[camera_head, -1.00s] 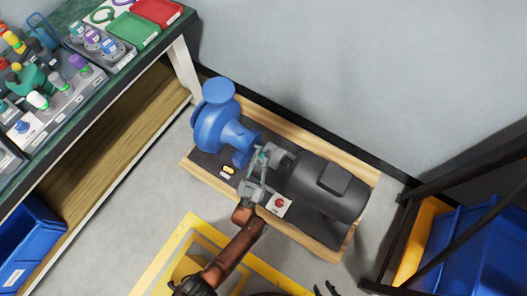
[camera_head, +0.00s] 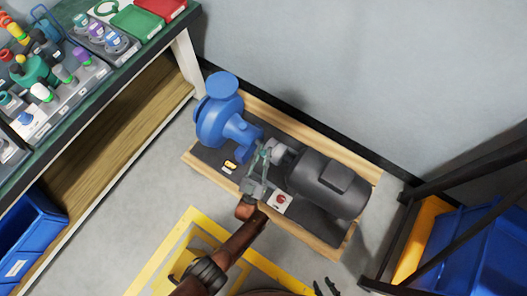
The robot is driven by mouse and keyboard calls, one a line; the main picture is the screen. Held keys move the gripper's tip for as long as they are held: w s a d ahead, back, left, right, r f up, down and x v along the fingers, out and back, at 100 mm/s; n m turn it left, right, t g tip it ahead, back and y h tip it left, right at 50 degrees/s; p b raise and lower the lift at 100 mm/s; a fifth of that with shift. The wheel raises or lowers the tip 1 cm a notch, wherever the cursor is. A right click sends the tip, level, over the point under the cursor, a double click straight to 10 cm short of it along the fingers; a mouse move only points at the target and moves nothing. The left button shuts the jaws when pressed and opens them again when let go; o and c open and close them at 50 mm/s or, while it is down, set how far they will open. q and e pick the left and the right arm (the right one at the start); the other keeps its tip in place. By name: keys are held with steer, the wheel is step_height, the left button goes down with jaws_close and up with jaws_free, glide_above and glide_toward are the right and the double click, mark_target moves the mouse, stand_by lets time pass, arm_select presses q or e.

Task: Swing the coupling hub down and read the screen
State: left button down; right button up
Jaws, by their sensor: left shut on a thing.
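A blue pump (camera_head: 217,118) and a dark grey motor (camera_head: 328,184) sit in line on a base plate with wooden edges. Between them is the grey coupling hub (camera_head: 283,154), partly covered by my gripper. My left gripper (camera_head: 264,155) reaches in from below and is shut on the coupling hub. A small yellow and dark device (camera_head: 230,166), possibly the screen, lies on the plate left of the gripper; its face is too small to read. Only the dark fingertips of my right gripper (camera_head: 325,288) show at the bottom edge, apart, with nothing seen between them.
A white panel with a red button (camera_head: 281,201) is close to the right of my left gripper. A workbench (camera_head: 118,70) with trays and fittings stands at upper left. A blue bin (camera_head: 26,240) is below it. A dark rack (camera_head: 400,235) with blue bins stands at right.

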arm_select(q)
steer(key=c, duration=2)
jaws_free()
steer(key=shift+v, duration=3.8)
